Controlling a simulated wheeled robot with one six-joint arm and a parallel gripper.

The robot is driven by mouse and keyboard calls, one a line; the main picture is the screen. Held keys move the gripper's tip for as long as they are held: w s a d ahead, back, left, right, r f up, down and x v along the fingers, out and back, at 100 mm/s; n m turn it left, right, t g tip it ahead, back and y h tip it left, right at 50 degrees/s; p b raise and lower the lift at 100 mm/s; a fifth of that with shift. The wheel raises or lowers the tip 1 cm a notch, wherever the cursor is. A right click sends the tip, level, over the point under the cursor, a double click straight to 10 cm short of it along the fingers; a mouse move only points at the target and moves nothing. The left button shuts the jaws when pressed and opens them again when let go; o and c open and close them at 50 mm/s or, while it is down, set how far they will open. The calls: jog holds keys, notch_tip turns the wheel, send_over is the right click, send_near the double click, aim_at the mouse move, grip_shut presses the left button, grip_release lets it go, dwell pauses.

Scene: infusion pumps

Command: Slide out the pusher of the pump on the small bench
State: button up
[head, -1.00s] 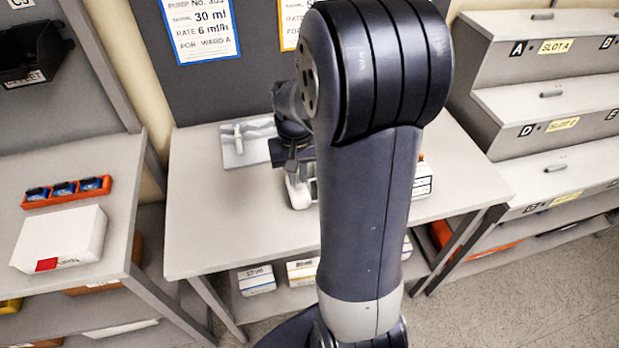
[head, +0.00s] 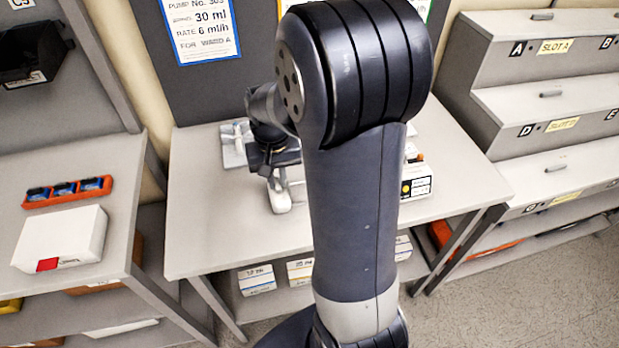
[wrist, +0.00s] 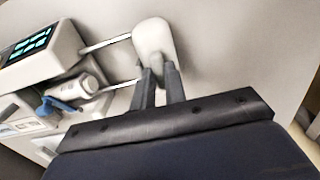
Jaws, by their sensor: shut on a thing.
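The pump (head: 416,180) stands on the small bench (head: 215,236), partly hidden behind my arm in the head view. In the wrist view the pump body (wrist: 40,45) with its lit screen is at the left. Its white pusher (wrist: 153,40) stands out from the body on two metal rods, with a clear gap between. The pusher also shows in the head view (head: 280,200), below my gripper. My gripper (wrist: 160,72) is shut on the pusher, its two fingers against the pusher's lower part. A blue clip (wrist: 57,105) sits at the pump's front.
A small plate with a white part (head: 236,145) lies at the bench's back left. A side table at left holds a white box (head: 60,240) and an orange tray (head: 66,193). Stepped slot shelves (head: 545,110) stand at right. The bench's front left is clear.

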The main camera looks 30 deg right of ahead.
jog(key=shift+w+a, duration=0.1)
jog(key=shift+a, duration=0.15)
dwell(0.7)
jog(key=o, duration=0.6)
jog(key=shift+c, duration=0.2)
jog(key=shift+r, duration=0.1)
notch_tip(320, 180, up, 7)
jog(key=p, duration=0.6)
jog(key=shift+f, duration=0.2)
notch_tip(320, 180, down, 7)
jog(key=b, duration=0.6)
jog(key=shift+r, duration=0.1)
